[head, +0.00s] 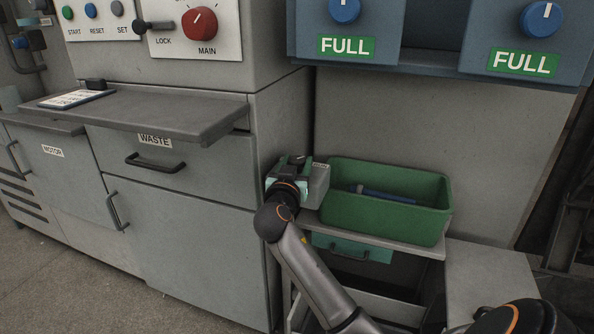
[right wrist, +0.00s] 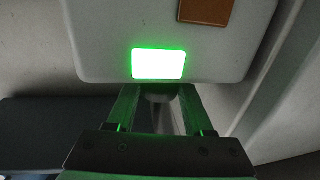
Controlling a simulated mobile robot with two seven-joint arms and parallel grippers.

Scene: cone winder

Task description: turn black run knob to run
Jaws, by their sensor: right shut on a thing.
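My right gripper (head: 300,172) is at a small grey box beside the cabinet's right side, left of the green bin. In the right wrist view the two fingers (right wrist: 158,95) reach to the edge of this pale box (right wrist: 110,58). They are shut on a dark rounded part (right wrist: 160,98) between them, which looks like the black run knob. Its pointer and any run marking are hidden, so I cannot tell its setting. A rectangular lamp (right wrist: 158,64) on the box glows bright green. My left gripper is not in view.
A green bin (head: 390,223) holding a blue thing stands on a shelf just right of the gripper. A grey ledge (head: 190,120) juts out at left above the WASTE drawer (head: 155,155). Blue FULL knobs (head: 541,18) and a red MAIN knob (head: 199,24) are higher up.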

